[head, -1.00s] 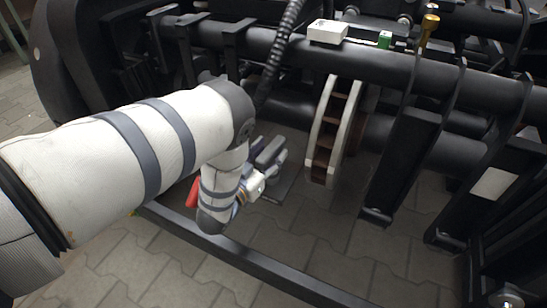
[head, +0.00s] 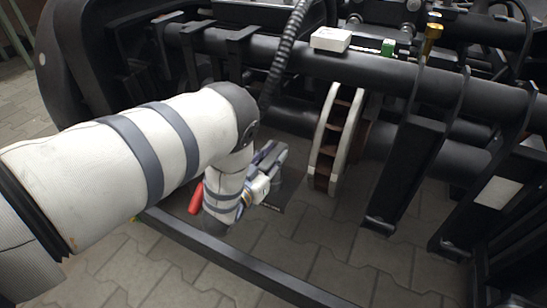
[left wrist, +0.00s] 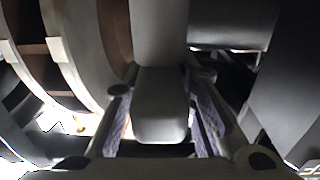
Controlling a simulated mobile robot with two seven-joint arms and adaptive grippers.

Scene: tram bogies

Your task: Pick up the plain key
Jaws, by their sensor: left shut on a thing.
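My left gripper (head: 272,158) reaches in low under the black beam, left of the curved brake part. In the left wrist view, its two purple-padded fingers (left wrist: 163,112) stand on either side of a plain grey bar with a blocky near end, which I take to be the plain key (left wrist: 160,95). The gripper is shut on it. The bar runs away from the palm between the fingers; its far end passes out of the top of the view. In the head view I cannot make the key out from the gripper. My right gripper is not in view.
A curved pale-rimmed part with brown inner faces (head: 328,140) stands just right of the gripper. A white box (head: 331,39), a green block (head: 388,47) and a brass-coloured piece (head: 432,38) sit on the bogie. A red object (head: 196,198) shows behind my arm. A dark rail (head: 235,258) crosses in front.

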